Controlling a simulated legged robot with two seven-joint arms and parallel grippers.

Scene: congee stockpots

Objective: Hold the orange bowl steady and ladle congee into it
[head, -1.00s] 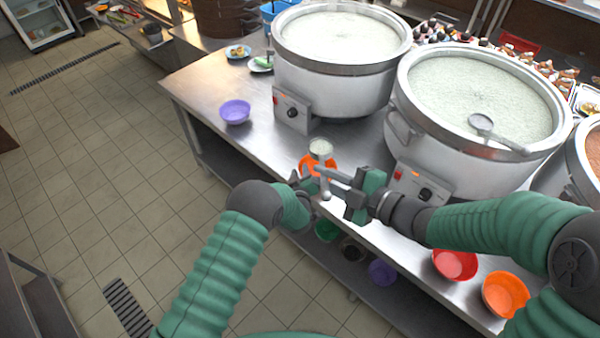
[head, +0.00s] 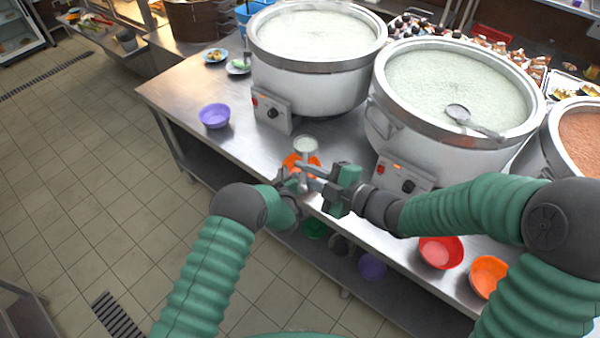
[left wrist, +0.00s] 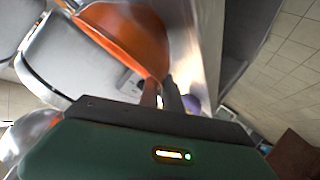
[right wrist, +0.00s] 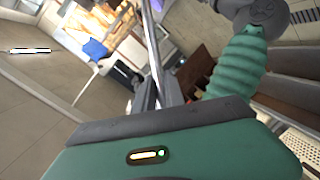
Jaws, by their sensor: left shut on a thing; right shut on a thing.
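The orange bowl (head: 291,160) is at the counter's front edge, partly hidden by the ladle and grippers. My left gripper (head: 286,181) is shut on its rim; the left wrist view shows the bowl (left wrist: 135,35) at the fingertips (left wrist: 162,88). My right gripper (head: 312,178) is shut on the handle of a metal ladle (head: 305,158); the handle (right wrist: 153,45) also shows in the right wrist view. The ladle's cup, with pale congee in it, appears over the bowl. I cannot tell whether they touch. Two white pots of congee (head: 350,92) (head: 440,150) stand behind.
A second ladle (head: 459,112) rests in the right congee pot. A purple bowl (head: 214,116) stands on the counter (head: 180,100) at left; red (head: 440,252) and orange-red (head: 487,275) bowls stand at right. A pot of brown food (head: 583,140) is at far right.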

